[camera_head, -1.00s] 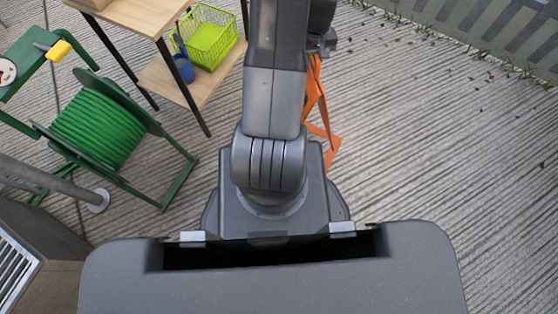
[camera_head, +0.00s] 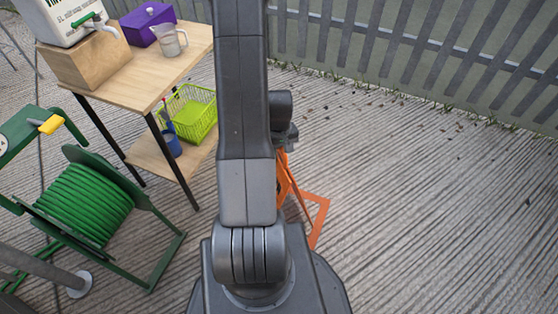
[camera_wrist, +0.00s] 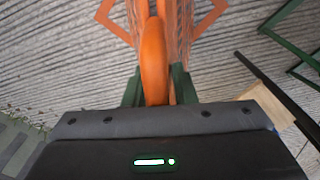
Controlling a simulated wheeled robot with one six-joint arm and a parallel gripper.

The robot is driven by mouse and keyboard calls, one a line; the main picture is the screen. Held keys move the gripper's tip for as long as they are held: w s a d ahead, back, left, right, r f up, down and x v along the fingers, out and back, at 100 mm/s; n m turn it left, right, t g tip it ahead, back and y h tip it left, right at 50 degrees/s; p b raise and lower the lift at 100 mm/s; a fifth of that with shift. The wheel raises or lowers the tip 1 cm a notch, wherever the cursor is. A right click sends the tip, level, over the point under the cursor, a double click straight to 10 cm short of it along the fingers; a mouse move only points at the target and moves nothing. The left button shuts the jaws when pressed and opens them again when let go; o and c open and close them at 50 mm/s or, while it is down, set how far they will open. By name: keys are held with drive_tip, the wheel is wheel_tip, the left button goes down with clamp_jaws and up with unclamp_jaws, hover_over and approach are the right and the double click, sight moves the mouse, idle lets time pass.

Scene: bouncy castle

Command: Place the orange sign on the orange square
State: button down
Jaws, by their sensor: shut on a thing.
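The orange sign (camera_head: 284,178) stands just right of my arm in the head view, partly hidden behind it. The orange square (camera_head: 322,215) is an outline on the ground, showing at the sign's lower right; my arm hides its left part. In the wrist view, the sign's orange top edge (camera_wrist: 153,60) runs between the green fingers of my gripper (camera_wrist: 155,90), which is shut on it. Corners of the orange square (camera_wrist: 212,18) show on both sides of the sign there. I cannot tell whether the sign's feet touch the ground.
A wooden table (camera_head: 185,50) with a lime basket (camera_head: 195,115) on its lower shelf stands to the left. A green hose reel (camera_head: 85,205) is nearer at left. A grey fence (camera_head: 400,50) runs along the back. The ribbed ground at right is clear.

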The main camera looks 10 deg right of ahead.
drive_tip(key=shift+f, duration=1.45)
drive_tip(key=shift+b, duration=0.3)
drive_tip(key=shift+f, duration=0.2)
drive_tip(key=c, duration=1.2)
unclamp_jaws()
wheel_tip(320, 180, up, 12)
drive_tip(key=p, duration=0.3)
drive_tip(key=shift+r, duration=0.2)
